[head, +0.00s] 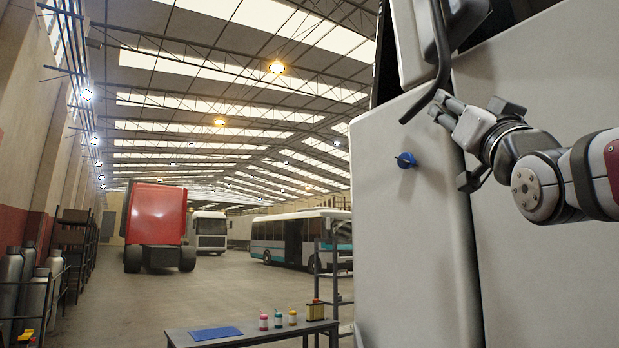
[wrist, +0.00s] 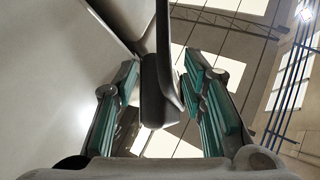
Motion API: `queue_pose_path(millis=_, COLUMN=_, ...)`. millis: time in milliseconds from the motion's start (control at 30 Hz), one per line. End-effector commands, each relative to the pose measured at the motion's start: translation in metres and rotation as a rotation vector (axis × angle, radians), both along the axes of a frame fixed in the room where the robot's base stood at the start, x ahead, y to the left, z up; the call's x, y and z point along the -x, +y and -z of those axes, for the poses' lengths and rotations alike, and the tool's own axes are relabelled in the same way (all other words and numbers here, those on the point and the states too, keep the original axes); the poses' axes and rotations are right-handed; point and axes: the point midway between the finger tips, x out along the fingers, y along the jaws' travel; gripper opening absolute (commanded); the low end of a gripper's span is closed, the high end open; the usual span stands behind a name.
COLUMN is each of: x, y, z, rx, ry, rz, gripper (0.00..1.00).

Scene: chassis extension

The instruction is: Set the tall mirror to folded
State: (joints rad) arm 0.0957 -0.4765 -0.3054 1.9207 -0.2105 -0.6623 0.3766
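The tall mirror (head: 409,45) appears as a pale upright housing at the top of the head view, beside the vehicle cab. A dark curved bar (head: 441,55) runs down beside it and bends left at its lower end. My gripper (head: 443,104) is at the bar's lower part, reaching in from the right. In the wrist view the dark bar (wrist: 163,75) passes between the two teal-padded fingers of my gripper (wrist: 160,72). The fingers are apart, with narrow gaps to the bar. The mirror's glass face is not visible.
The pale cab body (head: 415,220) fills the right side, close to my arm. A low table (head: 250,334) with small bottles stands in front. Open floor lies left, with a red truck (head: 157,222) behind.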

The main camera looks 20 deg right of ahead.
Motion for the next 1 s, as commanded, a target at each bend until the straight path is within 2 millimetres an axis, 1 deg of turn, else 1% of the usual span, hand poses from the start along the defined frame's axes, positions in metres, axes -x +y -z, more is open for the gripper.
queue_pose_path(millis=133, x=0.005, y=0.002, z=0.005, rx=0.000, ry=0.000, rz=0.000, gripper=0.38)
queue_pose_path(millis=633, x=0.005, y=0.002, z=0.005, rx=0.000, ry=0.001, rz=0.000, gripper=0.38)
queue_pose_path(millis=733, x=0.000, y=0.003, z=0.012, rx=-0.008, ry=0.028, rz=-0.003, gripper=0.38)
queue_pose_path(millis=767, x=-0.003, y=0.005, z=0.018, rx=-0.015, ry=0.049, rz=-0.004, gripper=0.38)
queue_pose_path(millis=867, x=-0.020, y=0.013, z=0.052, rx=-0.048, ry=0.175, rz=-0.016, gripper=0.38)
queue_pose_path(millis=967, x=-0.040, y=0.028, z=0.108, rx=-0.087, ry=0.371, rz=-0.037, gripper=0.38)
queue_pose_path(millis=1000, x=-0.046, y=0.037, z=0.134, rx=-0.099, ry=0.458, rz=-0.047, gripper=0.38)
